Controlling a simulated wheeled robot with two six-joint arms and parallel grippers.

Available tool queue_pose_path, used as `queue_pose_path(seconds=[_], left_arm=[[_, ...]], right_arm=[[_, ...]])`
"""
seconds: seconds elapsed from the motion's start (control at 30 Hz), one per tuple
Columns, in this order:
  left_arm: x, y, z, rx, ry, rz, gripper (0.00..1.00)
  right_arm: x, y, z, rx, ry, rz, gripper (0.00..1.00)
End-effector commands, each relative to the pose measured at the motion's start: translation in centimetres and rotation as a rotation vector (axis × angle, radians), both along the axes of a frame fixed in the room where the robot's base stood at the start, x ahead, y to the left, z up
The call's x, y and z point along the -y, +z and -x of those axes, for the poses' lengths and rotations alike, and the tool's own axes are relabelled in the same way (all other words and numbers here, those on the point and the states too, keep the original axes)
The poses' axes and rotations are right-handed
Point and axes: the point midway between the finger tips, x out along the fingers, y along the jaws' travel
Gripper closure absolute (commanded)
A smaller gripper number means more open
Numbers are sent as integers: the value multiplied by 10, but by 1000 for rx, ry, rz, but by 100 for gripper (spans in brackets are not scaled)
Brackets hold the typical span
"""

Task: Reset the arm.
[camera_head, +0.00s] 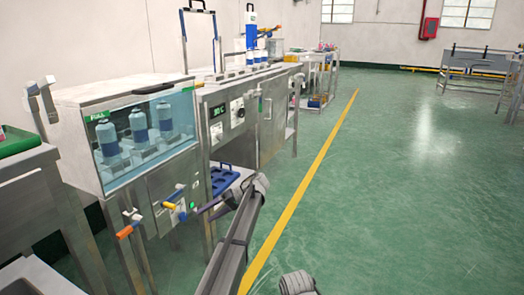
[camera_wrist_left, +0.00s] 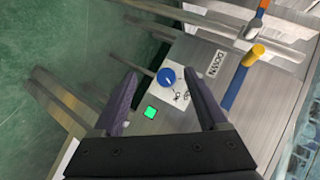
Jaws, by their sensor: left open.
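My left arm reaches up from the bottom of the head view to the front of the metal machine (camera_head: 160,190). My left gripper (camera_head: 206,210) is small there, beside the lower front panel. In the left wrist view my left gripper (camera_wrist_left: 163,88) has its two dark purple fingers apart, with nothing held between them. Beyond the fingers the panel shows a blue knob (camera_wrist_left: 166,75), a lit green square (camera_wrist_left: 150,112) and a DOWN label (camera_wrist_left: 216,63). A yellow-tipped handle (camera_wrist_left: 253,56) lies right of the fingers, apart from them. My right gripper is not visible.
An orange-tipped handle (camera_head: 126,231) juts from the machine front. A blue tray (camera_head: 222,180) sits low beside the machine. A second steel unit (camera_head: 240,115) adjoins it. The green floor (camera_head: 400,170) at right is clear.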

Motion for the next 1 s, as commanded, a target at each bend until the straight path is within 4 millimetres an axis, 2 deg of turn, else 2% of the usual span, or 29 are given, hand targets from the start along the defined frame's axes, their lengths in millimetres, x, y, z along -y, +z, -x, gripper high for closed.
queue_pose_path(seconds=[0.03, 0.2, 0.3, 0.5, 0.7, 0.73, 0.77, 0.8, 1.0], left_arm=[[16, 13, 45, -28, -57, 76, 24], [79, 15, 155, -135, -302, 385, 24], [114, 17, 214, -184, -446, 550, 24], [166, 28, 307, -243, -676, 798, 24], [202, 46, 384, -270, -854, 979, 24], [206, 51, 391, -270, -872, 1000, 24], [207, 60, 379, -269, -865, 992, 24], [207, 69, 376, -268, -862, 991, 24], [207, 116, 375, -268, -857, 990, 24]], right_arm=[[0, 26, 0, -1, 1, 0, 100], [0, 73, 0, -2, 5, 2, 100], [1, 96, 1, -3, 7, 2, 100], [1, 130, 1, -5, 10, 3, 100], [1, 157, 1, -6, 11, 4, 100], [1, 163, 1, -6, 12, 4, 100], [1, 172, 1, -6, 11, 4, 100], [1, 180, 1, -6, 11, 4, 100], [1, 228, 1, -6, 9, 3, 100]])
